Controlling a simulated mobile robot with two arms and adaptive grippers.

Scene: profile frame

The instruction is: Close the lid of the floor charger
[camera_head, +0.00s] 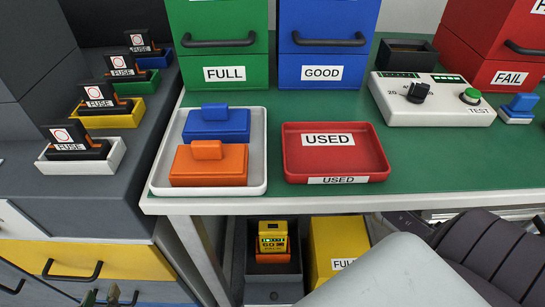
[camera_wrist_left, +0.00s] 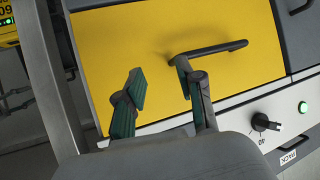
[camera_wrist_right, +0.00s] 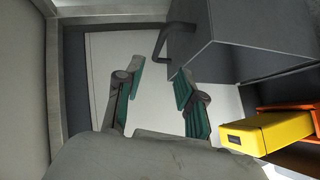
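The floor charger (camera_head: 274,288) is a dark grey box under the green table. A yellow and orange battery block (camera_head: 272,240) with a small display sits in it, uncovered. In the right wrist view a dark grey panel or box side (camera_wrist_right: 265,30) with a black handle (camera_wrist_right: 170,42) is close ahead; I cannot tell if it is the lid. A yellow block (camera_wrist_right: 268,132) shows beside it. My right gripper (camera_wrist_right: 155,92) is open and empty, close to that handle. My left gripper (camera_wrist_left: 165,95) is open and empty before a yellow drawer; its fingertips show at the lower left (camera_head: 112,296).
The yellow drawer (camera_head: 55,258) has a black handle (camera_wrist_left: 212,50). A yellow box (camera_head: 335,240) marked FULL stands right of the charger. The table (camera_head: 220,206) overhangs them, with a metal leg (camera_head: 200,255) at left. My right arm covers the lower right.

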